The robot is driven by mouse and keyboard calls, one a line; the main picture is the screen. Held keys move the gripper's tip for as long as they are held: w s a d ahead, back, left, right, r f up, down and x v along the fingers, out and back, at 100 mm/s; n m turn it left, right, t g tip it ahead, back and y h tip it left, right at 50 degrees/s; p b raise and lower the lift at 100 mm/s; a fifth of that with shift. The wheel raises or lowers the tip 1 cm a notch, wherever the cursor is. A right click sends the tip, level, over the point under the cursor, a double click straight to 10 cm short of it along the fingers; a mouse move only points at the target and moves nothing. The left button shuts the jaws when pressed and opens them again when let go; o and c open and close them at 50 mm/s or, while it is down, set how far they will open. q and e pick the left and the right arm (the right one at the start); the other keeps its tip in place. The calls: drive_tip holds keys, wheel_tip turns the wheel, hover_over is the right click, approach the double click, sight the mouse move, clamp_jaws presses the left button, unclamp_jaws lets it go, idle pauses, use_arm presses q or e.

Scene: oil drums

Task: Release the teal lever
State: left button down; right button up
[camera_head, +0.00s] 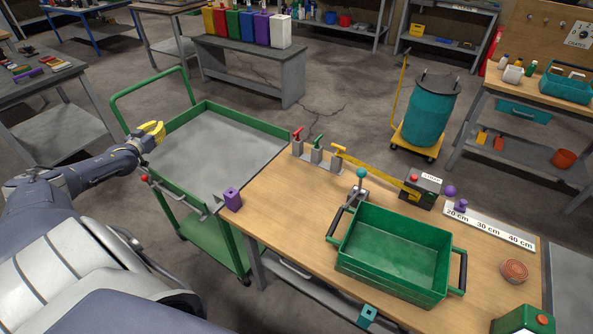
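The teal lever shows as a round teal knob (361,173) on a short metal stem. Its metal base stands on the wooden table at the far left corner of the green crate (393,252). No gripper touches the knob. My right gripper is not in view.
Red, green and yellow levers (318,148) stand behind the teal knob. A purple cube (232,199) sits at the table's left edge. The cart's grey bed (215,150) is empty.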

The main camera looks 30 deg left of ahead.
use_arm(q)
drive_tip(key=w+d+r+n+t+h, duration=0.1)
drive_tip(key=w+d+r+t+h, duration=0.25)
drive_tip(key=w+d+r, duration=0.7)
drive_tip(key=w+d+r+n+t+h, duration=0.15)
drive_tip(key=w+d+r+t, duration=0.25)
drive_tip(key=w+d+r, duration=0.65)
drive_tip(key=s+d+f+g+h, duration=0.1)
drive_tip(key=s+d+f+h, duration=0.1)
drive_tip(key=d+f, duration=0.5)
drive_tip(key=s+d+f+n+g+h, duration=0.1)
drive_tip(key=s+d+f+h, duration=0.15)
drive_tip(key=d, duration=0.85)
drive_tip(key=s+d+f+g+h, duration=0.1)
drive_tip(key=s+d+f+h, duration=0.15)
drive_tip(key=d+f, duration=0.5)
drive_tip(key=s+d+f+n+h, duration=0.1)
drive_tip(key=s+d+f, duration=0.1)
drive_tip(key=d, duration=0.5)
drive_tip(key=s+d+f+n+g+h, duration=0.1)
drive_tip(key=s+d+f+h, duration=0.1)
drive_tip(key=s+d, duration=0.3)
drive_tip(key=s+d+f+n+g+h, duration=0.1)
drive_tip(key=s+d, duration=0.3)
drive_tip(key=d, duration=0.4)
drive_tip(key=shift+d+f, duration=0.35)
drive_tip(key=shift+f, duration=0.05)
drive_tip(key=shift+w, duration=0.15)
drive_tip(key=x, duration=1.4)
drive_tip(key=shift+r, duration=0.2)
